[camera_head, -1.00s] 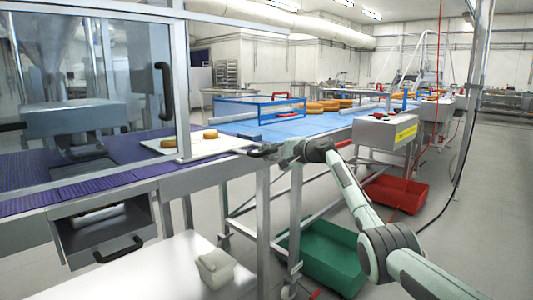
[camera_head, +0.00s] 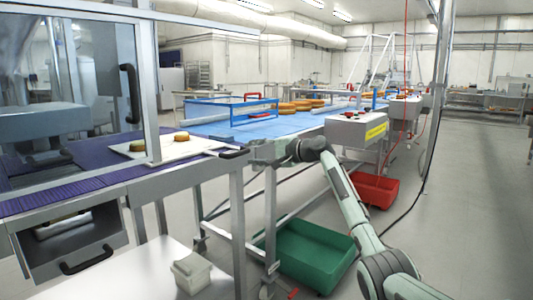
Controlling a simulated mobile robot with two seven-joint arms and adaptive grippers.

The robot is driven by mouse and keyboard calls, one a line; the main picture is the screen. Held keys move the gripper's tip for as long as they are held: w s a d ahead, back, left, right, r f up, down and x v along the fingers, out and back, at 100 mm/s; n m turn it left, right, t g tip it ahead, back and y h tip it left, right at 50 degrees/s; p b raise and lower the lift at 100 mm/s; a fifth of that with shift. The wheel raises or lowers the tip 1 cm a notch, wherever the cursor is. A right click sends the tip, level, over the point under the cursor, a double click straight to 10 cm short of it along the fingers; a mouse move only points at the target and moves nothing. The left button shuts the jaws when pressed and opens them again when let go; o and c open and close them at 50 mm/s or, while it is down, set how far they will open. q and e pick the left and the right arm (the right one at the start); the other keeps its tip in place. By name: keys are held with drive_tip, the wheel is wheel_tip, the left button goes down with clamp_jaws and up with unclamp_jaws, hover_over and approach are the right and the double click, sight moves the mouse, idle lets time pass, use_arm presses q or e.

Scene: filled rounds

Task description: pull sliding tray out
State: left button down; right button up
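The sliding tray (camera_head: 200,149) is a flat white plate on the line at the left, passing under the edge of the clear guard. Two golden-brown filled rounds lie on it, one (camera_head: 137,146) left of the guard's post and one (camera_head: 181,136) right of it. A dark handle (camera_head: 235,153) sits at the tray's right end. My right gripper (camera_head: 258,155) is at the right of this handle, close to it. It is small and seen from behind, so whether its fingers are open or touch the handle is unclear. My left gripper is out of view.
A metal drawer (camera_head: 75,240) with a dark handle hangs below the line. A small white container (camera_head: 190,272) stands on the white surface (camera_head: 135,275). Green (camera_head: 305,256) and red (camera_head: 372,188) crates are under the blue conveyor (camera_head: 265,130). The floor at the right is clear.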

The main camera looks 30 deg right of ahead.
drive_tip(key=v, duration=0.5)
drive_tip(key=shift+s, duration=0.15)
drive_tip(key=s+a+f+n+g+h, duration=0.1)
drive_tip(key=s+a+f+n+g, duration=0.2)
drive_tip(key=f, duration=0.9)
drive_tip(key=s+a+f+n+g+h, duration=0.15)
drive_tip(key=s+a+f, duration=0.35)
drive_tip(key=f, duration=0.7)
drive_tip(key=s+a+f+n+g+h, duration=0.1)
drive_tip(key=s+a+f+n+g, duration=0.3)
drive_tip(key=f, duration=0.8)
drive_tip(key=s+a+f+n+g+h, duration=0.1)
drive_tip(key=s+a+f+n, duration=0.1)
drive_tip(key=s+f, duration=0.4)
drive_tip(key=s+a+f+n+g+h, duration=0.1)
drive_tip(key=s+f, duration=0.5)
drive_tip(key=s, duration=1)
drive_tip(key=s+a+f+n+g+h, duration=0.1)
drive_tip(key=s+a+f+n, duration=0.2)
drive_tip(key=s, duration=0.9)
wheel_tip(320, 180, down, 3)
drive_tip(key=shift+f+n, duration=0.25)
drive_tip(key=shift+n, duration=0.3)
drive_tip(key=shift+a, duration=0.15)
